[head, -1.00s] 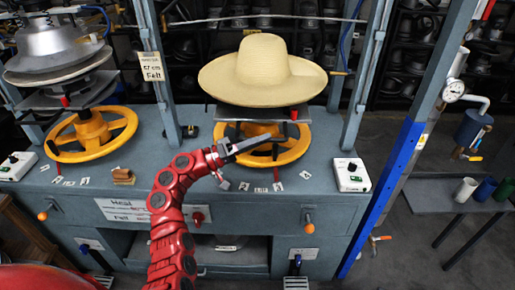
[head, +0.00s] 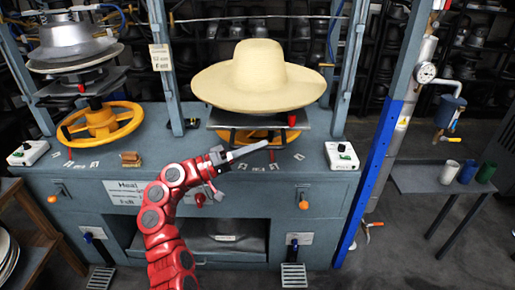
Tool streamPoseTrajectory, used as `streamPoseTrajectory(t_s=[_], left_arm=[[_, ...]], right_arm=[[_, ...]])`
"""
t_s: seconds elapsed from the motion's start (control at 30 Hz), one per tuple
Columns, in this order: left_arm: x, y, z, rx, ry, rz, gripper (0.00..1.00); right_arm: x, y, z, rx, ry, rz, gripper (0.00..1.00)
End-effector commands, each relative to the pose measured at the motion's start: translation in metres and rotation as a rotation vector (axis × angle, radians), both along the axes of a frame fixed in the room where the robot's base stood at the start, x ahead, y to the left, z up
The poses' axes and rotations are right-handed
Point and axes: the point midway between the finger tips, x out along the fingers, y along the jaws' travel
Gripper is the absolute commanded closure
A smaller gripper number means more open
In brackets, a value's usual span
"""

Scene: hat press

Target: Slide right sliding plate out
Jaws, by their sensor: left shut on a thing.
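The right sliding plate (head: 222,122) is a flat dark grey plate under the brim of a cream wide-brimmed hat (head: 258,78). A red handle (head: 292,119) stands at its right side. My left gripper (head: 266,144) is on the red arm rising from the bottom. Its narrow grey fingers are shut, pointing right, just below the plate's front edge and in front of the yellow handwheel (head: 240,135). I cannot make out what is between the fingers, or whether they touch the plate. My right gripper is not in view.
A second press with a metal form (head: 75,45) and yellow handwheel (head: 100,125) stands at left. Blue-grey posts (head: 352,60) flank the right press. A white control box (head: 341,156) sits on the bench's right. A side table (head: 425,178) with cups is farther right.

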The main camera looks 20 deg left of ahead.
Motion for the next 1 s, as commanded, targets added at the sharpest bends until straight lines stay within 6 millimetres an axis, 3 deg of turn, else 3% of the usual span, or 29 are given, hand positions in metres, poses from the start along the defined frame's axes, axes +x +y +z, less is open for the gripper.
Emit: streamPoseTrajectory(t_s=[0.37, 0.4, 0.57, 0.87, 1.0], left_arm=[[-0.002, -0.002, -0.002, 0.004, 0.003, -0.008, 1.00], [-0.002, -0.002, -0.002, 0.004, 0.003, -0.008, 0.79], [-0.002, -0.002, -0.002, 0.003, 0.001, -0.007, 0.53], [-0.002, 0.000, -0.002, 0.002, 0.001, -0.003, 0.53], [-0.009, 0.012, -0.006, 0.001, 0.000, 0.001, 0.53]], right_arm=[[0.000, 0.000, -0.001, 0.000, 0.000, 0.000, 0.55], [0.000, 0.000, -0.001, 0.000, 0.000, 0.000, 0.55], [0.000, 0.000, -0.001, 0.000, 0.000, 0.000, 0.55], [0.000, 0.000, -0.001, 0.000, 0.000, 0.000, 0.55], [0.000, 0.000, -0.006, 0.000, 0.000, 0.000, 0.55]])
